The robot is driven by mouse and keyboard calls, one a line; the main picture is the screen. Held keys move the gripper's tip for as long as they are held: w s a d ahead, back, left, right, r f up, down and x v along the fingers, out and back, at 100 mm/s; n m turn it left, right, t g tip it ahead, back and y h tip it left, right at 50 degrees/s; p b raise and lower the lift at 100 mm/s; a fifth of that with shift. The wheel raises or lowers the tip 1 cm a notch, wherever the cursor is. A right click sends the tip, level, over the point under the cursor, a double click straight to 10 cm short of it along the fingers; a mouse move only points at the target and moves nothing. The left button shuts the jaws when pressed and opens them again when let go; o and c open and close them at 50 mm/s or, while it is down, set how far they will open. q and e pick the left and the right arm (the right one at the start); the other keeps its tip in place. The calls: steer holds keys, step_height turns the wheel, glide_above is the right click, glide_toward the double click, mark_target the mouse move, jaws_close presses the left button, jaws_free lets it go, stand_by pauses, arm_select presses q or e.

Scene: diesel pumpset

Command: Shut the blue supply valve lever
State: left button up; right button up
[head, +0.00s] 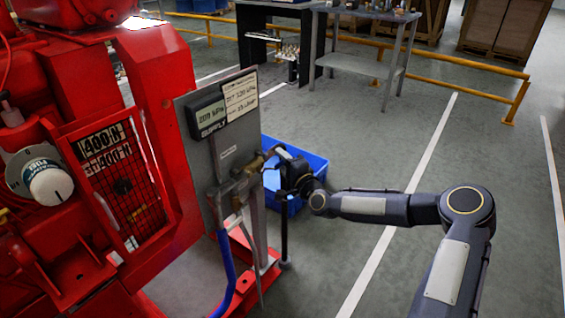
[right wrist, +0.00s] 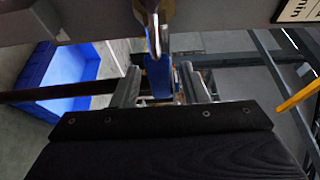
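The blue supply valve lever (right wrist: 158,76) shows in the right wrist view as a narrow blue strip below a metal and brass fitting. The brass valve (head: 257,163) is on the side of the grey panel (head: 197,150) in the head view, where the lever is mostly hidden by my gripper. My right gripper (head: 279,163) is at the valve. In the right wrist view its fingers (right wrist: 159,70) are apart, one on each side of the lever, with gaps showing on both sides. I cannot tell the depth of the lever between them. My left gripper is not in view.
The red pumpset (head: 165,140) fills the left. A blue bin (head: 312,166) stands on the floor behind the valve. A blue hose (head: 224,275) hangs below the panel. A workbench (head: 362,68) and a yellow rail (head: 468,84) are at the back. The floor at right is clear.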

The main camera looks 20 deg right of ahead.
jaws_close()
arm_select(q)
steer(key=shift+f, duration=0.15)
